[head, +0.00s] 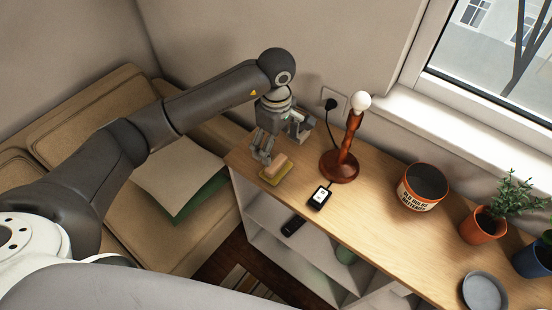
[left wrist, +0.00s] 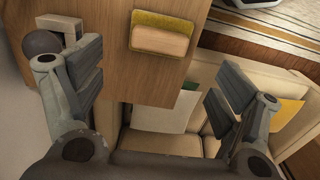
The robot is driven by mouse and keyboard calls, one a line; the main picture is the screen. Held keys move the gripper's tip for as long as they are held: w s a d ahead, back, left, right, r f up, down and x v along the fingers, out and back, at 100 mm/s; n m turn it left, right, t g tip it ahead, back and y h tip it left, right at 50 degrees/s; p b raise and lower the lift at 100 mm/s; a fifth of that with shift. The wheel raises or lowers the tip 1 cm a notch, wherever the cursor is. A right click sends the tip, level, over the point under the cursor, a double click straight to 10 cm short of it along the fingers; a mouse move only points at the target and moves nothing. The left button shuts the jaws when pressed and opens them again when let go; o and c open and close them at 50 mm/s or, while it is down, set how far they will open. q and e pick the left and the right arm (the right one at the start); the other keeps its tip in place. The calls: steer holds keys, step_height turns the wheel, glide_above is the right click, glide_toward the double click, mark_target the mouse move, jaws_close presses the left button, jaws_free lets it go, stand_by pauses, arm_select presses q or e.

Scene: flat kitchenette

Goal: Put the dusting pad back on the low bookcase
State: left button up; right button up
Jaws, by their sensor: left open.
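The dusting pad (head: 276,169), a tan block with a yellow-green base, lies flat on the wooden top of the low bookcase (head: 380,225), near its left end. In the left wrist view the pad (left wrist: 160,38) shows at the top centre, beyond the fingers and apart from them. My left gripper (head: 282,138) is above the bookcase top, just behind the pad in the head view. Its fingers are spread wide and empty in the left wrist view (left wrist: 155,85). My right gripper is not in view.
A lamp (head: 343,160) with a red-brown base stands close right of the pad. A small black device (head: 320,197) lies in front of it. A pot (head: 423,186) and plants stand farther right. A sofa (head: 190,225) with papers is at left.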

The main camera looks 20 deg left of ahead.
arm_select(q)
steer(key=shift+r+b, duration=0.3)
steer(key=shift+r, duration=1.25)
